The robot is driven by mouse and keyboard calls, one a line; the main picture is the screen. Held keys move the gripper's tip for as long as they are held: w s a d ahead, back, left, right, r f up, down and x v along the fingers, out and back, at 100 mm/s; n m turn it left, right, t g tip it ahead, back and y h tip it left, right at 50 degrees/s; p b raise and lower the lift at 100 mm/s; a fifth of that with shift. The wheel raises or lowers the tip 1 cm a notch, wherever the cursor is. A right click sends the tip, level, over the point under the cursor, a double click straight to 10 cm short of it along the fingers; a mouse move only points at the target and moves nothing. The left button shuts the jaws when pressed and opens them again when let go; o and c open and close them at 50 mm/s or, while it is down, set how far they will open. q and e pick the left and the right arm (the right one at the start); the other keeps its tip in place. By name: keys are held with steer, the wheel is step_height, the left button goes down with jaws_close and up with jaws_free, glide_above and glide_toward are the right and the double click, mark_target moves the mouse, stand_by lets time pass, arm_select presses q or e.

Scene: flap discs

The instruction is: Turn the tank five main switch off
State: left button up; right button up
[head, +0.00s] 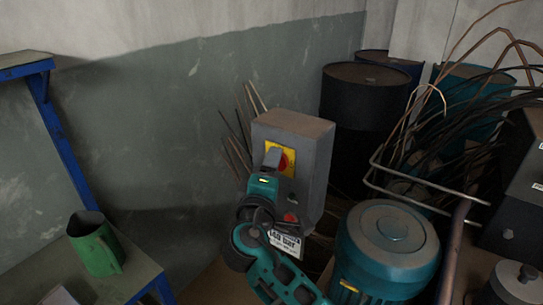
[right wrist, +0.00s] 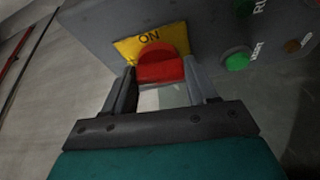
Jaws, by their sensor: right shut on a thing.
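The main switch is a red rotary knob (right wrist: 160,68) on a yellow plate (right wrist: 150,42) marked ON. It sits on the front of a grey switch box (head: 314,150); the yellow plate also shows in the head view. My right gripper (right wrist: 163,78) has a finger on each side of the red knob and is shut on it. In the head view my right gripper (head: 272,158) reaches up to the box front and partly covers the plate and knob. The knob's exact pointing is hard to read. My left gripper is not in view.
Green and red buttons sit beside the knob, the green one (right wrist: 237,61) nearest. A teal motor or tank (head: 388,250) stands right of my arm, with bent pipes beyond. Dark drums (head: 365,105) stand behind. A green jug (head: 95,245) is on a bench at left.

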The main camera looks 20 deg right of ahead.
steer(key=shift+n+g+p, duration=0.3)
steer(key=shift+n+p, duration=0.2)
steer(key=shift+n, duration=0.2)
steer(key=o, duration=1.1)
steer(key=shift+c, duration=0.2)
